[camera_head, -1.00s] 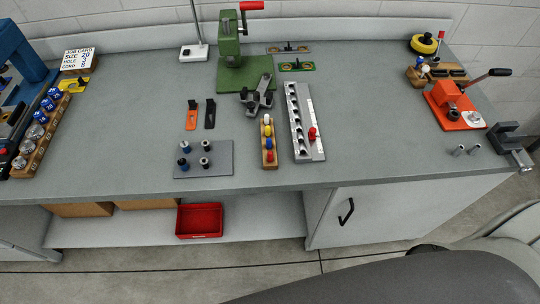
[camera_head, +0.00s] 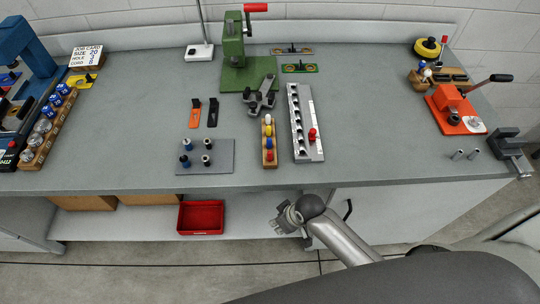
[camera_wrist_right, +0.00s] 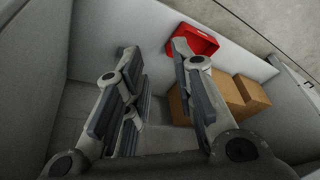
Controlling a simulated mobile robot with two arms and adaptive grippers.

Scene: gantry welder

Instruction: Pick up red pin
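A red-topped pin (camera_head: 269,156) stands at the near end of a narrow wooden holder (camera_head: 265,164), in line with yellow, blue and white ones. Another red-topped piece (camera_head: 312,134) stands on the light metal strip (camera_head: 303,112) to its right; I cannot tell which is the task's pin. My right gripper (camera_head: 282,221) is in front of the bench's front edge, below the holder and touching neither red piece. In the right wrist view (camera_wrist_right: 155,85) its fingers are spread with nothing between them. My left gripper is not in view.
The bench's front edge (camera_head: 250,188) lies between my right gripper and the holder. Below are a red bin (camera_head: 201,218) and cardboard boxes (camera_wrist_right: 225,98). A grey plate with pegs (camera_head: 219,163) is left of the holder.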

